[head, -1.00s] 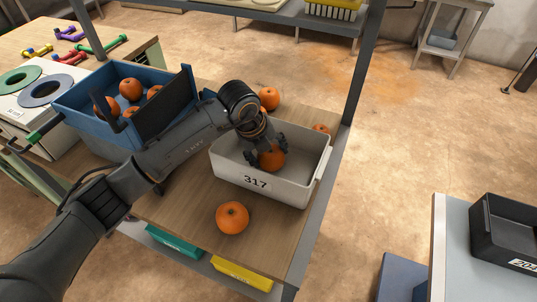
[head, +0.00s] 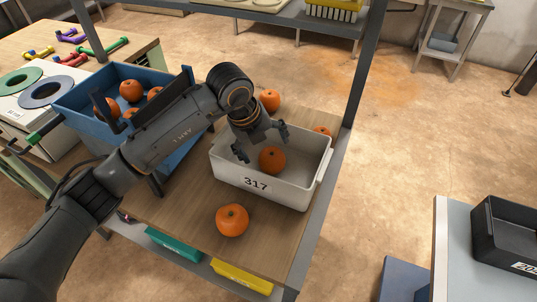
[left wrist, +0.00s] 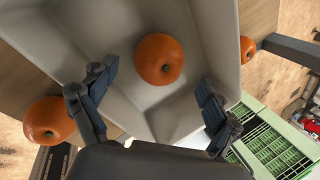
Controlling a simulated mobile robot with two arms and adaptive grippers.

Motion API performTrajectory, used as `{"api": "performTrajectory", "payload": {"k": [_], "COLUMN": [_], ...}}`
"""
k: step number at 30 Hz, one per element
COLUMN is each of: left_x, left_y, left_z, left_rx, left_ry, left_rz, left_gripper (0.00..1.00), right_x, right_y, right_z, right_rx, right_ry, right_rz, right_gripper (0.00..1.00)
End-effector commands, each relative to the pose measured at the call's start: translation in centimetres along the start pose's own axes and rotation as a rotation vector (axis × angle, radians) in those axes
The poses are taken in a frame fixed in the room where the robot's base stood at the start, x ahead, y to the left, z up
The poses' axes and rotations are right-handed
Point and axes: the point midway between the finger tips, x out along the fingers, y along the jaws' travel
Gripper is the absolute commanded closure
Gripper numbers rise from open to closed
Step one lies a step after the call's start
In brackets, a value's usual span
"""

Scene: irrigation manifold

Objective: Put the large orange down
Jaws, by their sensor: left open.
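A large orange (head: 272,160) lies inside the white bin marked 317 (head: 256,188). In the left wrist view the orange (left wrist: 159,59) rests on the floor of the bin (left wrist: 120,82), apart from both fingers. My left gripper (head: 262,145) is open and empty over the bin, its fingers spread to either side of the orange. It also shows in the left wrist view (left wrist: 152,98). My right gripper is not in view.
One orange (head: 232,219) lies on the wooden table in front of the bin. Others (head: 270,100) (head: 321,131) lie behind it. A blue crate (head: 84,117) with several oranges stands at left. A grey shelf post (head: 366,62) rises behind the bin.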

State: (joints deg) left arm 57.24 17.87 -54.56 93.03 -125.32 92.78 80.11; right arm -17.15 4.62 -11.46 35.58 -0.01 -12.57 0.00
Motion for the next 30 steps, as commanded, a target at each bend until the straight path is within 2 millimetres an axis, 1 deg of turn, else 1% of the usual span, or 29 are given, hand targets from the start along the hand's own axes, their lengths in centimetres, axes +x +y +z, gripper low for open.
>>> {"api": "performTrajectory", "payload": {"k": [1, 6, 9, 12, 17, 30], "left_x": [-1.1, -4.5, -6.0, -6.9, -7.4, -7.3], "left_y": [0.0, 0.1, 0.1, 0.0, 0.1, 0.0], "left_z": [0.1, 0.0, 0.0, 0.0, 0.0, 0.0], "left_rx": [0.002, 0.003, 0.000, 0.001, 0.001, 0.001], "left_ry": [-0.005, -0.003, -0.002, -0.002, 0.000, 0.000], "left_rz": [-0.003, -0.001, 0.000, 0.000, 0.001, 0.001], "left_gripper": [0.12, 0.12, 0.12, 0.12, 0.12, 0.12], "right_x": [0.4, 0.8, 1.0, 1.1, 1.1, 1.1], "right_y": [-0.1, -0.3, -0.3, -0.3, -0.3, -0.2], "right_z": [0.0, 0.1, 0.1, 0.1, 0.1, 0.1], "right_rx": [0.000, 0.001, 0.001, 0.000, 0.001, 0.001], "right_ry": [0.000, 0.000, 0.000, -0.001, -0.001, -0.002], "right_rz": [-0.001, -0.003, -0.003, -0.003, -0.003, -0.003], "right_gripper": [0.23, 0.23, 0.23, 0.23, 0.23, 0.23]}}
